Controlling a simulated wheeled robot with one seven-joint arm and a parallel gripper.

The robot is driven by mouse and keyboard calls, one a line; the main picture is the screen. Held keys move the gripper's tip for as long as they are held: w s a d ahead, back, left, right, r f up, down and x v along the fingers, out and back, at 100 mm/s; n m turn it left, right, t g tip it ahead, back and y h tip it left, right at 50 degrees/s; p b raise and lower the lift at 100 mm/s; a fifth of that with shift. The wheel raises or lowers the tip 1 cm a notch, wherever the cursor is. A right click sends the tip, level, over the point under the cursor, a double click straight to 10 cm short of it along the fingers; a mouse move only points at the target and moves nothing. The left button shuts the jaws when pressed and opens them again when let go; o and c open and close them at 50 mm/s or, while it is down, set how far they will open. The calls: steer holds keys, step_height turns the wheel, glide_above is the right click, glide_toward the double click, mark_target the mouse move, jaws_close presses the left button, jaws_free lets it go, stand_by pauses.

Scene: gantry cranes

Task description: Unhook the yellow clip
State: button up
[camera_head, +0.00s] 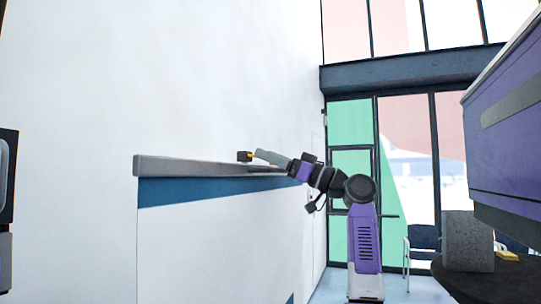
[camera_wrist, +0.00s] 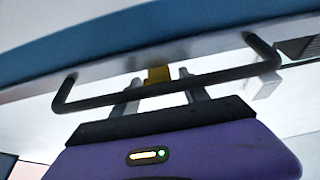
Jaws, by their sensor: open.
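The yellow clip (camera_wrist: 158,75) shows in the wrist view as a small yellow block below the ledge edge, partly hidden by a dark bar. In the head view a small yellow patch (camera_head: 250,155) shows beside a black block just above the ledge, at the end of my reaching arm. My gripper (camera_wrist: 160,79) is open, its two grey fingers spread on either side of the clip in the wrist view. I cannot tell whether they touch it. In the head view my gripper (camera_head: 262,155) is close to the black block.
A dark bar (camera_wrist: 105,100) with bent ends crosses in front of my fingers in the wrist view. The grey ledge (camera_head: 160,167) runs along the white wall above a blue stripe. A purple cabinet (camera_head: 510,130), a dark round table (camera_head: 470,280) and a chair (camera_head: 421,240) are at right.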

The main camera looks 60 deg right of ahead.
jaws_close()
stand_by(1.4)
